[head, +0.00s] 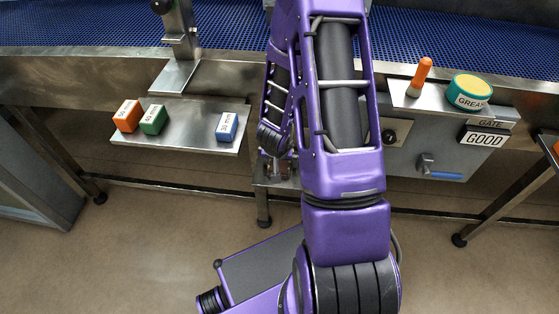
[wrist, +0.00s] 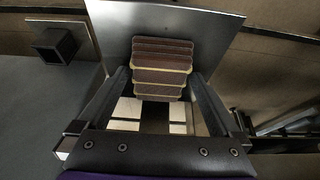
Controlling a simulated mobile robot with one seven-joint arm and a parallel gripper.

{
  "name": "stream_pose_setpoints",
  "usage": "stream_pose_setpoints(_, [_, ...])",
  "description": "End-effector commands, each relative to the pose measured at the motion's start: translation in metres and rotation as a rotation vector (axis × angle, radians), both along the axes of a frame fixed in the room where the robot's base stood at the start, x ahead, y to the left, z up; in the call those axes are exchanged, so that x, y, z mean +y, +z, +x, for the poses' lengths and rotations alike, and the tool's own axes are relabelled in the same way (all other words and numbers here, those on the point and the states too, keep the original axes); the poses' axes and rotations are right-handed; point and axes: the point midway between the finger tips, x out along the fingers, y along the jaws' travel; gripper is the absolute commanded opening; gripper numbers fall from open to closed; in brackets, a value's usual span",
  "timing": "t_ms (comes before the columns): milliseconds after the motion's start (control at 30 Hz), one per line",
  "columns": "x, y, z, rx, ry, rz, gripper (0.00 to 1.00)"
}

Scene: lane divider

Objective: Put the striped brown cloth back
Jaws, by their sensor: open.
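The striped brown cloth (wrist: 161,65) shows in the wrist view as a folded, layered stack with yellowish edges. It lies against a grey metal plate (wrist: 112,35). My gripper (wrist: 160,78) is open, with one finger on each side of the cloth's lower part. I cannot tell whether the fingers touch it. In the head view, I cannot make out the cloth, and my purple arm hides the middle of the scene.
A metal shelf (head: 190,137) holds orange (head: 128,115), green (head: 153,119) and blue (head: 227,126) blocks. On the right stand an orange marker-like object (head: 420,77) and a GREASE tin (head: 469,91), above a blue-handled valve (head: 445,175). A blue conveyor belt (head: 455,40) runs behind.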

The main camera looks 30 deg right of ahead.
Motion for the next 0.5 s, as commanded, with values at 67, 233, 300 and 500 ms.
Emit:
stream_pose_setpoints(67, [0.001,0.011,-0.002,-0.003,-0.001,-0.001,1.0])
stream_pose_setpoints(233, [0.01,0.049,-0.012,-0.004,0.003,-0.003,1.0])
stream_pose_setpoints(300, [0.014,0.066,-0.017,-0.003,0.003,-0.002,1.0])
stream_pose_setpoints(500, [0.024,0.113,-0.033,-0.004,0.001,-0.002,1.0])
